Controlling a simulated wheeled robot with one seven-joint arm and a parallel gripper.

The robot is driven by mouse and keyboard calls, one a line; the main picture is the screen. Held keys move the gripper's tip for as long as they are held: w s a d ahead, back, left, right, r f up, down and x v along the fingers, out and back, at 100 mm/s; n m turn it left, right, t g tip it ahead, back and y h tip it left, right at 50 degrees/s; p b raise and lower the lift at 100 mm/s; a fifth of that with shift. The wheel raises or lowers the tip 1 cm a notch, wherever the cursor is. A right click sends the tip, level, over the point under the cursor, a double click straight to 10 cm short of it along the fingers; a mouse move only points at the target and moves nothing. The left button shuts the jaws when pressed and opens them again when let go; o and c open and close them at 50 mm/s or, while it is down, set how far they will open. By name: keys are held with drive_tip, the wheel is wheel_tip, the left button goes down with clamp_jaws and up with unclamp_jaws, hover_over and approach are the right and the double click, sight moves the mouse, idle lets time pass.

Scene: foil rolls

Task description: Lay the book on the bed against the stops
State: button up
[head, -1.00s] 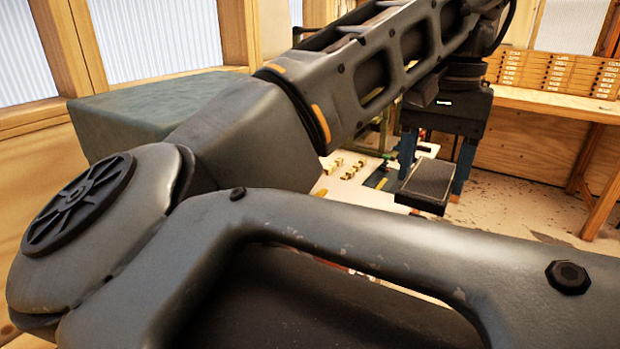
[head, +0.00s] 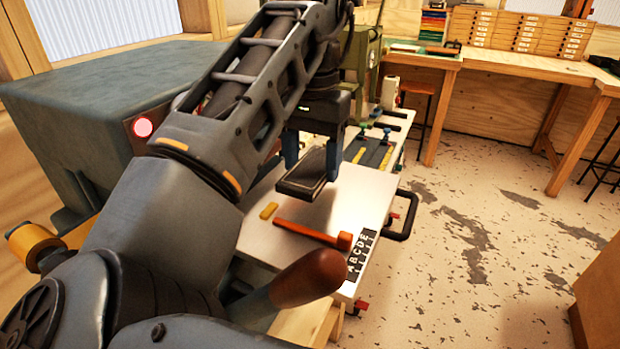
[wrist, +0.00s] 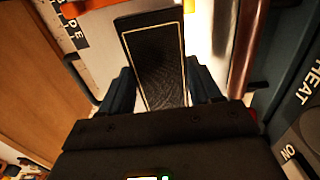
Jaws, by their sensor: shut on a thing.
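The book (head: 305,172) is black with a thin pale border line on its cover. My gripper (head: 313,160) is shut on it, with one blue finger at each side. The book hangs above the white bench top in the head view. In the wrist view the book (wrist: 156,60) stretches away from between the blue fingers of my gripper (wrist: 163,92). My arm hides part of the bench.
A large grey-green machine (head: 90,110) stands at left. Open floor (head: 490,230) lies at right.

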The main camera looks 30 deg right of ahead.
sight(310, 168)
drive_tip(key=shift+w+a+f, duration=0.1)
drive_tip(key=shift+a+f, duration=0.05)
drive_tip(key=shift+f, duration=2)
drive_tip(key=shift+f, duration=0.1)
drive_tip(key=o, duration=1.1)
wheel_tip(310, 168, up, 12)
drive_tip(key=shift+a+r, duration=0.15)
drive_tip(key=shift+r, duration=0.1)
drive_tip(key=shift+f, duration=0.1)
